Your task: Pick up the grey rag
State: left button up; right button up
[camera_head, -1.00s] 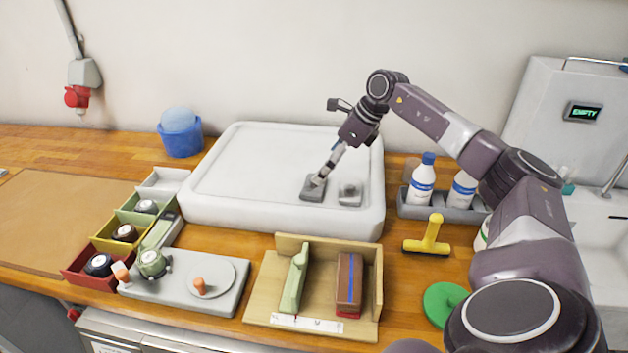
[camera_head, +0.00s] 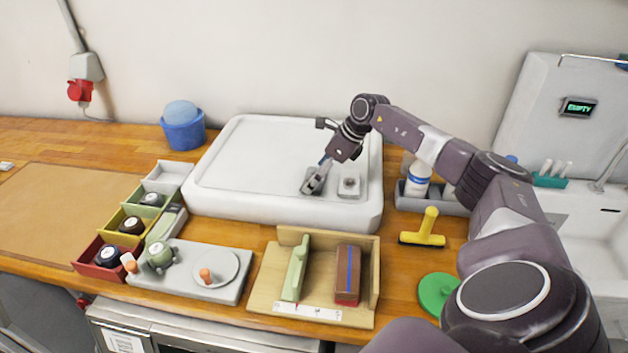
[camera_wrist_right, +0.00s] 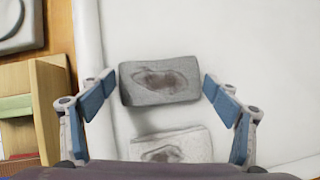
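The grey rag (camera_wrist_right: 160,79) is a folded cloth with a dark stain, lying flat on the white tray-like surface (camera_head: 250,165). My right gripper (camera_head: 312,184) is over it and partly hides it in the head view. In the right wrist view the two blue-padded fingers are spread, one on each side of the rag, with nothing held. I cannot tell whether the fingertips touch the surface. A paler stained cloth (camera_wrist_right: 172,147) lies beside the grey rag; it also shows in the head view (camera_head: 349,185). My left gripper is out of view.
In front stands a wooden holder (camera_head: 312,310) with a green and a brown block. Coloured bins (camera_head: 100,262) and a grey fixture (camera_head: 190,285) are at front left. A bottle rack (camera_head: 435,204) and yellow scraper (camera_head: 425,232) are right. The white surface's left part is clear.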

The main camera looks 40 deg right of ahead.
jog(key=c, duration=0.6)
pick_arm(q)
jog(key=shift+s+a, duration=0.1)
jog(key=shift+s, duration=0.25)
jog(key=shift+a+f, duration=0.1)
pick_arm(e)
jog(key=shift+r, duration=0.1)
